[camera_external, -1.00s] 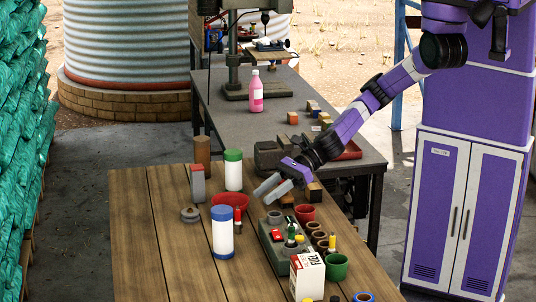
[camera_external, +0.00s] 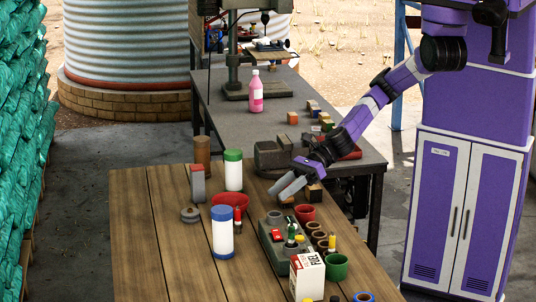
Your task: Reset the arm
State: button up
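My purple arm reaches in from the upper right. My gripper (camera_external: 285,188), with two grey fingers, hangs over the far right part of the wooden table (camera_external: 165,255). The fingers point down and to the left and show as two separate bars with a narrow gap. I see nothing held between them. The fingertips are above and behind the grey tray (camera_external: 268,246) of small items and the red cup (camera_external: 305,213).
A white bottle with a blue lid (camera_external: 223,232), a green-lidded bottle (camera_external: 233,170) and a red bowl (camera_external: 231,200) stand left of my gripper. A white box (camera_external: 307,277) and green cup (camera_external: 337,267) are nearer. A grey vise (camera_external: 272,157) sits behind.

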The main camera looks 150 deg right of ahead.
jog(key=s+a+f+m, duration=0.1)
jog(key=s+a, duration=0.1)
jog(key=s, duration=0.1)
jog(key=s+a+f+m+y+b, duration=0.1)
jog(key=s+a, duration=0.2)
jog(key=s, duration=0.1)
jog(key=s+a+f+m+y, duration=0.1)
jog(key=s+a, duration=0.2)
jog(key=s, duration=0.1)
jog(key=shift+f+m+b, duration=0.25)
jog(key=shift+m+b, duration=0.1)
jog(key=shift+m, duration=0.05)
jog(key=s+a+r+m+y, duration=0.1)
jog(key=s+a+m, duration=0.3)
jog(key=a+m, duration=0.5)
jog(key=s+a+m+y, duration=0.25)
jog(key=a+m, duration=0.45)
jog(key=a, duration=0.5)
jog(key=a+r+m+t, duration=0.2)
jog(key=a+r+m, duration=0.3)
jog(key=m, duration=0.5)
jog(key=shift+a+r+m+h+b, duration=0.2)
jog(key=shift+a+m+h+b, duration=0.2)
jog(key=shift+a, duration=0.55)
